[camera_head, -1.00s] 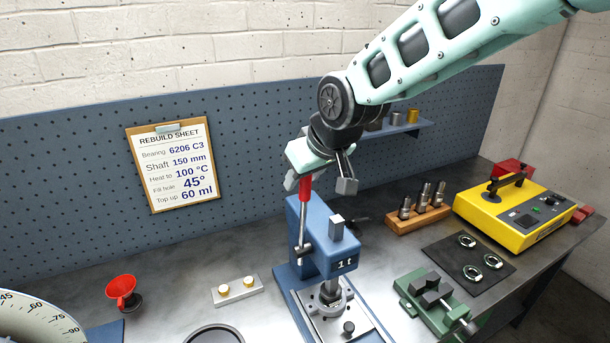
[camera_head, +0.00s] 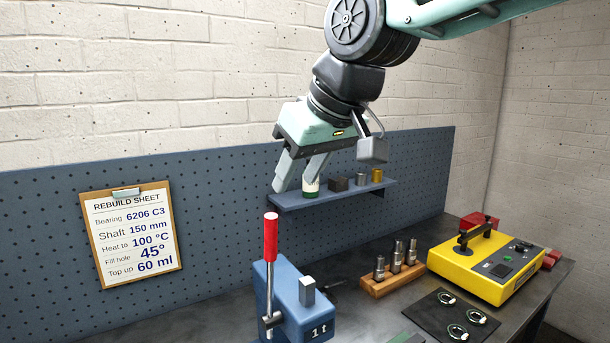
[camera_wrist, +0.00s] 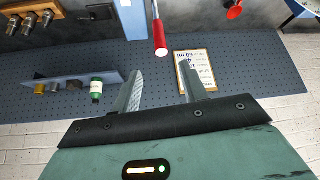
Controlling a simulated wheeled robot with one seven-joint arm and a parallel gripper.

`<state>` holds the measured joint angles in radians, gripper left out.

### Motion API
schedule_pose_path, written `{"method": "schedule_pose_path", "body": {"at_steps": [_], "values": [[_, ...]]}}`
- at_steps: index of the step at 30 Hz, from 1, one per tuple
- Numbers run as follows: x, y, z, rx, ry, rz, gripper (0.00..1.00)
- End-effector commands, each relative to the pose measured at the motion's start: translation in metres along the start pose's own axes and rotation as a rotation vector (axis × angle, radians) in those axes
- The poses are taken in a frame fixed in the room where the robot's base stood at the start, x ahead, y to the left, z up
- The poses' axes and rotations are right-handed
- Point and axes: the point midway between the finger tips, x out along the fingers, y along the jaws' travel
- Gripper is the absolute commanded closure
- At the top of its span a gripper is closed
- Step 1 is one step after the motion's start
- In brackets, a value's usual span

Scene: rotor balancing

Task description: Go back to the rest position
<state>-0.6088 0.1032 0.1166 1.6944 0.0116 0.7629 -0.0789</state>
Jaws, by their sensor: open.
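My gripper (camera_head: 296,184) is open and empty, raised in front of the pegboard, above and apart from the press. In the wrist view its two fingers (camera_wrist: 160,88) are spread with only the board behind them. The blue press (camera_head: 298,305) stands on the bench below, marked 1t. Its red-handled lever (camera_head: 270,238) stands upright, a little left of and below my gripper; the red handle also shows in the wrist view (camera_wrist: 158,36) beyond the fingertips.
A wall shelf (camera_head: 335,196) holds a bottle (camera_head: 310,187) and small blocks behind my gripper. A yellow heater (camera_head: 487,262), a wooden rack (camera_head: 392,281) with metal pins and a dark mat (camera_head: 437,303) with bearing rings lie right. A clipboard (camera_head: 136,235) hangs left.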

Motion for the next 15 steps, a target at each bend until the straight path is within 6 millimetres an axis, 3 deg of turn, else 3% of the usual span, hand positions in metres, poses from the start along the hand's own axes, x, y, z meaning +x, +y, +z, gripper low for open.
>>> {"method": "schedule_pose_path", "body": {"at_steps": [6,15], "values": [[-0.017,0.000,0.000,0.001,0.001,0.000,0.57],[-0.018,0.000,0.000,0.000,-0.001,0.000,0.57]]}}
